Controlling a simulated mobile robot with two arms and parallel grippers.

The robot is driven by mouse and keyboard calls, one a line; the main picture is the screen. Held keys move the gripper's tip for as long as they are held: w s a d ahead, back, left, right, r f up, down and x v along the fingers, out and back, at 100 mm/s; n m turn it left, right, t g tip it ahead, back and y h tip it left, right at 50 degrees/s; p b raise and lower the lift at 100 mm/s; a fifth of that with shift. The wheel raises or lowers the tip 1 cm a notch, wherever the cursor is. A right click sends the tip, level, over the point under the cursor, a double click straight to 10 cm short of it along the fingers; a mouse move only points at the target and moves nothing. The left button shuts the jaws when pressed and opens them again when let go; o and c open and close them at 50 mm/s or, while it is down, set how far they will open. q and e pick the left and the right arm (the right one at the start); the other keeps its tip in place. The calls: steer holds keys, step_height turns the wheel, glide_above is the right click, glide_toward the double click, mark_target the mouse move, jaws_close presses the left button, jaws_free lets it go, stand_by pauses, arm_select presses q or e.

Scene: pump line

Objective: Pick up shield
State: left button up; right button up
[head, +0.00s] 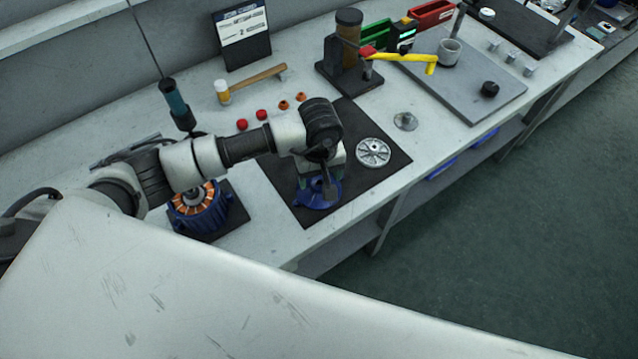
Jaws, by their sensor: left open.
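A blue round flanged part (316,201), which looks like the shield, lies on the black mat (290,190) near the table's front edge. My left arm reaches in from the left, and my left gripper (324,182) points down over the blue part. The gripper is open. The wrist and fingers hide much of the part's top and back, and I cannot tell whether the fingers touch it. My right gripper is out of view.
A silver slotted disc (373,152) lies right of the blue part on the mat. A blue motor housing with copper windings (199,206) stands left on a dark base. Red and orange caps (262,115) and a mallet (250,82) lie behind. A grey plate (465,85) lies right.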

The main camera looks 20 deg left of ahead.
mark_target(319, 183)
arm_select(q)
steer(key=shift+f, duration=1.7)
steer(key=shift+s, duration=0.1)
steer(key=c, duration=1)
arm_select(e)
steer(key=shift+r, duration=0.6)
arm_select(q)
steer(key=r, duration=0.2)
steer(key=r+b, duration=0.1)
steer(key=r, duration=0.1)
steer(key=shift+d+r, duration=0.1)
steer(key=shift+d, duration=0.25)
steer(key=s+d+r+b, duration=0.2)
steer(key=d+r, duration=0.5)
steer(key=d, duration=0.4)
steer(key=shift+b, duration=0.6)
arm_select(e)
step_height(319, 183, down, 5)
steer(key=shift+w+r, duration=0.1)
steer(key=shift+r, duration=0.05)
arm_select(q)
steer(key=shift+a, duration=0.15)
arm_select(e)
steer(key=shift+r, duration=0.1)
